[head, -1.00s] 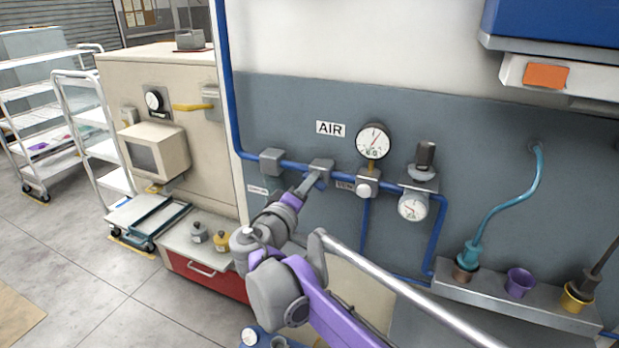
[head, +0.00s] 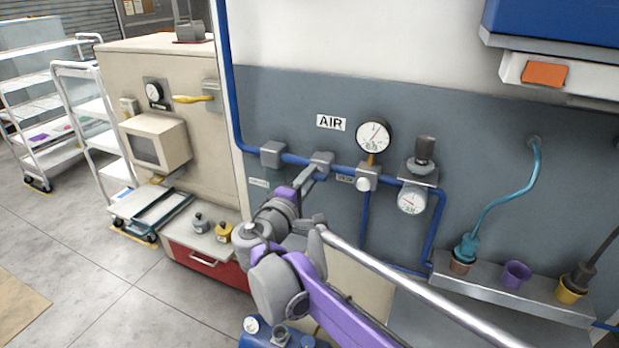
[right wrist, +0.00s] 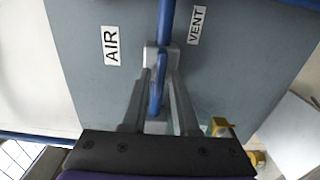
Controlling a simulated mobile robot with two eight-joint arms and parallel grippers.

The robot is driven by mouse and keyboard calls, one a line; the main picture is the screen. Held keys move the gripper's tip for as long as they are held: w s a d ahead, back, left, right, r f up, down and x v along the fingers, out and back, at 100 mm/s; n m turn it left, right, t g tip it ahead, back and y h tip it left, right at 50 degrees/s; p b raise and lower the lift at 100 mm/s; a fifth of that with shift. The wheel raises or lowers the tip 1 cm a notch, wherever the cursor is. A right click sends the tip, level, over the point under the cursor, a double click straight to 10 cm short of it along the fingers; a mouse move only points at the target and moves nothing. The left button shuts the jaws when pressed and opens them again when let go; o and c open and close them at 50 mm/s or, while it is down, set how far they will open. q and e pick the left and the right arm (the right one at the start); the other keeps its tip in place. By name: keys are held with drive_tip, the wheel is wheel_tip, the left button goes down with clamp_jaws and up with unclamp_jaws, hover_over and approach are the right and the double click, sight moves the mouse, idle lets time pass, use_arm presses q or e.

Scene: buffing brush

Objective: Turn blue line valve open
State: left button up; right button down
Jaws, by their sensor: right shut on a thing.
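The blue air line (head: 296,159) runs across the grey wall panel, with a grey valve body (head: 321,160) set in it below the AIR sign. My right gripper (head: 308,177) reaches up to this valve from below. In the right wrist view, its two fingers are shut on the blue valve handle (right wrist: 157,88), one on each side. The handle lies nearly in line with the blue pipe, slightly tilted from it. My left gripper is not in view.
The pressure gauge (head: 374,134), a grey pipe fitting (head: 273,154) and the regulator (head: 424,168) sit close on either side. A metal rail (head: 400,286) and a ledge with cups (head: 470,287) stand lower right. A bench with a red drawer (head: 209,264) is lower left.

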drive_tip(key=c, duration=0.9)
unclamp_jaws()
drive_tip(key=b+v, duration=0.1)
drive_tip(key=v, duration=0.9)
drive_tip(key=shift+s+a, duration=0.15)
drive_tip(key=shift+s, duration=0.25)
